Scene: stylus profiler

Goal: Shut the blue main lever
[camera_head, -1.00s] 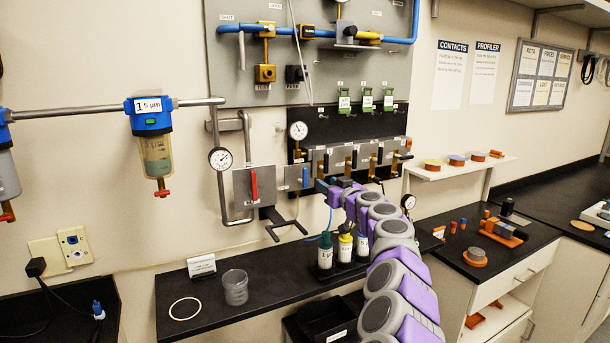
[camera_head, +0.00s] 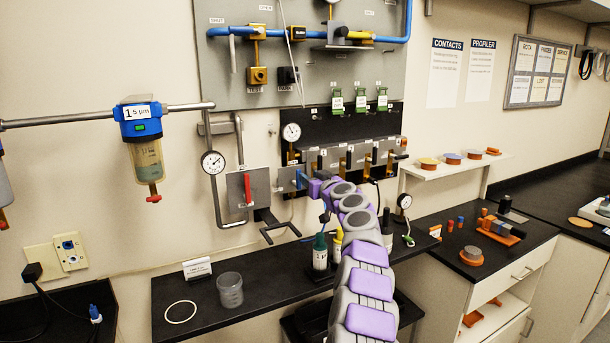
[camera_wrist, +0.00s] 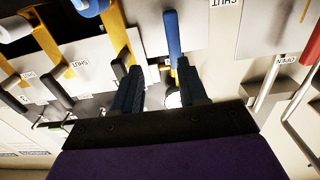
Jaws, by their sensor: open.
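The blue main lever (camera_head: 299,180) stands about upright on a small grey plate on the wall, right of the red lever (camera_head: 247,188). In the wrist view the blue lever (camera_wrist: 172,35) lies just ahead of my gripper (camera_wrist: 160,80), across the gap between the two dark fingers and nearer the right one. The jaws are apart. Whether a finger touches the lever cannot be told. In the head view my purple and grey arm hides the fingers. "SHUT" (camera_wrist: 225,3) and "OPEN" (camera_wrist: 287,59) labels appear upside down in the wrist view.
Several black-handled valves (camera_head: 345,160) line the black panel just right of the lever. A gauge (camera_head: 291,132) sits above it, and a bracket (camera_head: 275,226) juts out below left. Bottles (camera_head: 320,252) and a clear cup (camera_head: 230,290) stand on the shelf below.

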